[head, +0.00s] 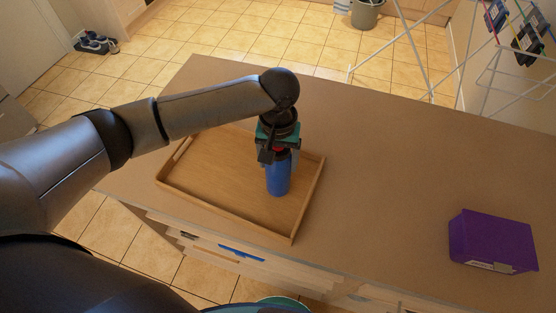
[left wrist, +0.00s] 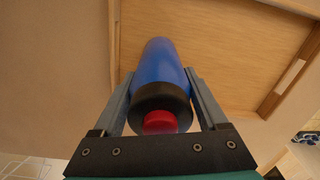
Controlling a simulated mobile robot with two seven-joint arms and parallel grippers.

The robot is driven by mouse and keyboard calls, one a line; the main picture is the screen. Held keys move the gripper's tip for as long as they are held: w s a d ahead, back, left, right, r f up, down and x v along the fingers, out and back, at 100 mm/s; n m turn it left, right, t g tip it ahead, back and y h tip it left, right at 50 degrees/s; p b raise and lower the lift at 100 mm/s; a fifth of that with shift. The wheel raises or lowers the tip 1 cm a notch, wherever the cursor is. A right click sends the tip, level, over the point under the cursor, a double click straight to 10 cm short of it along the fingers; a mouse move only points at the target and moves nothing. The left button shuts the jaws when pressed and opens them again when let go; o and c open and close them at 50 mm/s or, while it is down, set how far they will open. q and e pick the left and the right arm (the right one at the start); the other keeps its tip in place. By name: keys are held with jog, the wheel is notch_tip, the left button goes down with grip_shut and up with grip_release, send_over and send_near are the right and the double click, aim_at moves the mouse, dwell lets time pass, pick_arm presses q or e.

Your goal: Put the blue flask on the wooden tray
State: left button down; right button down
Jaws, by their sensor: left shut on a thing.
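The blue flask (head: 278,176) has a black collar and a red cap. It is upright in the head view, over the right part of the wooden tray (head: 212,190). My left gripper (head: 278,158) is shut on the flask near its top. In the left wrist view the flask (left wrist: 160,68) lies between the two fingers of the gripper (left wrist: 162,100), with the tray floor (left wrist: 225,50) behind it. I cannot tell whether the flask's base touches the tray. My right gripper is not in view.
The tray lies on a brown counter (head: 390,170) near its front edge. A purple box (head: 492,242) stands at the right. The counter between tray and box is clear. A white drying rack (head: 425,60) and a grey bucket (head: 365,14) stand beyond the counter.

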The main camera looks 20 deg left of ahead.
pick_arm(q)
jog(key=shift+f, duration=0.3)
grip_release()
notch_tip(320, 180, up, 12)
jog(key=shift+r+p, duration=0.15)
jog(key=shift+p, duration=0.35)
